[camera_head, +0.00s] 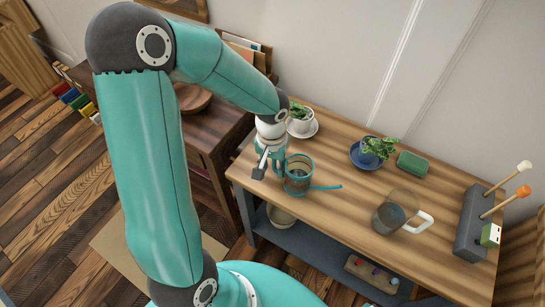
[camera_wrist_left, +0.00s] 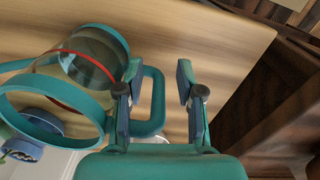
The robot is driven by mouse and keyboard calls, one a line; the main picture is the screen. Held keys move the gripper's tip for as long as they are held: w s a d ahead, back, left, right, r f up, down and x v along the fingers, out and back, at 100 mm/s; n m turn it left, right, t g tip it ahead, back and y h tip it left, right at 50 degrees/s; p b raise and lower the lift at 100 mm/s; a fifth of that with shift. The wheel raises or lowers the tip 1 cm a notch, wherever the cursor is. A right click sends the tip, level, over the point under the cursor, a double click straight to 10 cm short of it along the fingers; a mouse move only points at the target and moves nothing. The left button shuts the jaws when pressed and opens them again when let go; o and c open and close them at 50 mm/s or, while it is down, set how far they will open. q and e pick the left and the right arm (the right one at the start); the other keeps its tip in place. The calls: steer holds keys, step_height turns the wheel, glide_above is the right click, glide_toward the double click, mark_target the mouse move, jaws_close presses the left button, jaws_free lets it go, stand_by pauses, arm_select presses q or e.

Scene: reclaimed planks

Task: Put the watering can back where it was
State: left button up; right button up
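The watering can (camera_head: 297,177) is a clear vessel with a teal rim and a thin teal spout pointing right. It stands upright on the wooden bench top. In the left wrist view its teal rim (camera_wrist_left: 22,86), red band and teal loop handle (camera_wrist_left: 158,100) show. My left gripper (camera_head: 268,168) is at the can's left, on the handle side. In the left wrist view my left gripper (camera_wrist_left: 158,82) has its fingers apart, with the handle's outer bar between them; a gap shows on the right finger's side. My right gripper is not in view.
Behind the can stands a potted plant on a white saucer (camera_head: 312,129). The bench front is clear.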

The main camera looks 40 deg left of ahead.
arm_select(q)
step_height(320, 180, up, 12)
steer(key=p, duration=0.1)
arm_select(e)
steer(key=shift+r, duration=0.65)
arm_select(q)
steer(key=shift+a, duration=0.1)
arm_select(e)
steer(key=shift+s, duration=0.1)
